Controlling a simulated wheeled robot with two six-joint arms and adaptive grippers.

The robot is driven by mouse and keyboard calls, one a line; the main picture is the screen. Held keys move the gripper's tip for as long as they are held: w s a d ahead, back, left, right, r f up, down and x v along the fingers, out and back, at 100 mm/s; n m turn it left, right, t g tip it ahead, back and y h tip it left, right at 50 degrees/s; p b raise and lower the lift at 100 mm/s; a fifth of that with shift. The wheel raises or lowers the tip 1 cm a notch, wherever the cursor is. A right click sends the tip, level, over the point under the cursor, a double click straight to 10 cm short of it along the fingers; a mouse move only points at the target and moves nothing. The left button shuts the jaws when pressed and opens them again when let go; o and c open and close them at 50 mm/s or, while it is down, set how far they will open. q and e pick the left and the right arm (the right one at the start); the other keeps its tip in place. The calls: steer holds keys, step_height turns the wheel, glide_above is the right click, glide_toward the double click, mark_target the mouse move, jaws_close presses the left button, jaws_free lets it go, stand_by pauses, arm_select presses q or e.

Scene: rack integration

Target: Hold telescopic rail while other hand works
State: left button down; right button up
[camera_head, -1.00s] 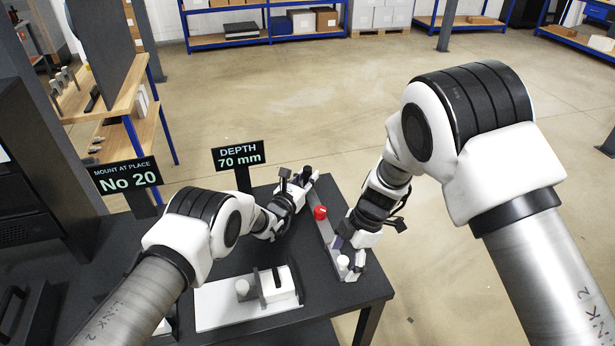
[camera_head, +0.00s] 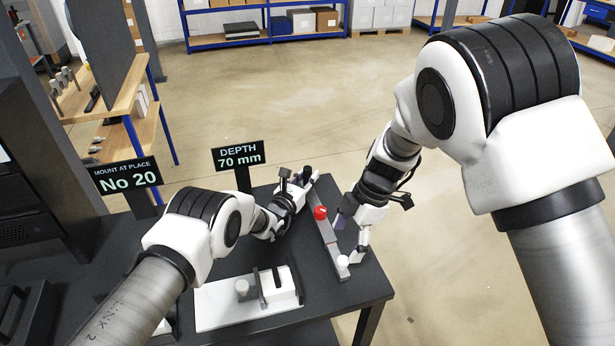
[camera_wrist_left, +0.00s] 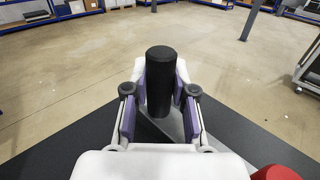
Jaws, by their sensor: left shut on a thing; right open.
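The telescopic rail (camera_head: 328,234) is a long grey bar lying on the dark table's right side. It has a black post at its far end, a red knob (camera_head: 320,212) midway and a white knob (camera_head: 342,261) at its near end. My left gripper (camera_head: 300,181) is shut on the black post. The left wrist view shows this black post (camera_wrist_left: 160,78) upright between the purple-padded fingers. My right gripper (camera_head: 351,238) is open and empty, just right of the rail's near end, with one fingertip close beside the white knob. Whether that fingertip touches it I cannot tell.
A white plate (camera_head: 218,317) with a grey post and a white block lies at the table's front. Signs read "DEPTH 70 mm" (camera_head: 238,155) and "MOUNT AT PLACE No 20" (camera_head: 127,177). A dark cabinet stands at the left. The floor right of the table is clear.

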steer(key=v, duration=1.2)
arm_select(q)
steer(key=c, duration=0.9)
jaws_free()
arm_select(e)
steer(key=shift+w, duration=0.1)
